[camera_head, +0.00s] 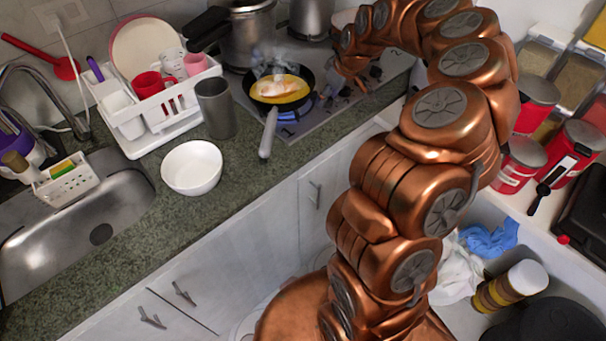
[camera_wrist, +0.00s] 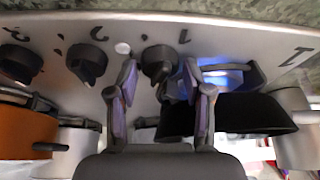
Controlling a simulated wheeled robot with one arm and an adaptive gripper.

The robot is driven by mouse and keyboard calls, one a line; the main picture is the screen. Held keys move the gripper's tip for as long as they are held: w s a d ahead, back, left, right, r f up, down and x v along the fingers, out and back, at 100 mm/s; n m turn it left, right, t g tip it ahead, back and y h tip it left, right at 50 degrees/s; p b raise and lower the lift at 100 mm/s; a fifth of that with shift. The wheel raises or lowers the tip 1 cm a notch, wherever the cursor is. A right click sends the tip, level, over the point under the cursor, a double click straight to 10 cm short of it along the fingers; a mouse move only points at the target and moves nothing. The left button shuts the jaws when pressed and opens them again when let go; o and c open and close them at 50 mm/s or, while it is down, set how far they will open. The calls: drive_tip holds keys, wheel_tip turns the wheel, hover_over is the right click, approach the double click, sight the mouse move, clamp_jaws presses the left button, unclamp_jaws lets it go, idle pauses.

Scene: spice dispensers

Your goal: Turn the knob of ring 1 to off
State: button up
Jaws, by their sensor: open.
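The knob of ring 1 (camera_wrist: 158,60) is dark and sits on the metal hob (camera_wrist: 230,28) beside a printed "1" in the wrist view. My gripper (camera_wrist: 161,80) is open, with one finger on each side of this knob; I cannot tell whether either finger touches it. In the head view my gripper (camera_head: 350,72) is over the hob's knob area, and the knobs there are hard to tell apart. Ring 1 (camera_wrist: 228,76) shows a blue flame. A black frying pan (camera_head: 268,104) with yellow and white food stands on it, steaming.
More dark knobs (camera_wrist: 86,62) sit left of knob 1 in the wrist view. The pan handle (camera_head: 269,133) points over the counter front. A grey cup (camera_head: 215,108), white bowl (camera_head: 192,167) and dish rack (camera_head: 160,128) stand left; red-bodied jars (camera_head: 520,165) stand right.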

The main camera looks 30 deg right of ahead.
drive_tip(key=shift+a+m+h+b, duration=0.1)
drive_tip(key=shift+m+h+b, duration=0.65)
drive_tip(key=shift+m, duration=1.85)
drive_tip(key=b+v, duration=0.2)
drive_tip(key=v, duration=0.6)
drive_tip(key=s+a+n, duration=0.1)
drive_tip(key=s+a, duration=0.3)
drive_tip(key=a, duration=0.5)
drive_tip(key=s+a+f+n+g+b, duration=0.1)
drive_tip(key=s+a+g, duration=0.1)
drive_tip(key=s+a, duration=0.4)
drive_tip(key=s+a+f+g+b, duration=0.1)
drive_tip(key=s+a+f+b, duration=0.1)
drive_tip(key=s+a, duration=0.4)
drive_tip(key=shift+s+a+n+g+b, duration=0.3)
drive_tip(key=shift+s+n+g, duration=0.1)
drive_tip(key=shift+s, duration=2.5)
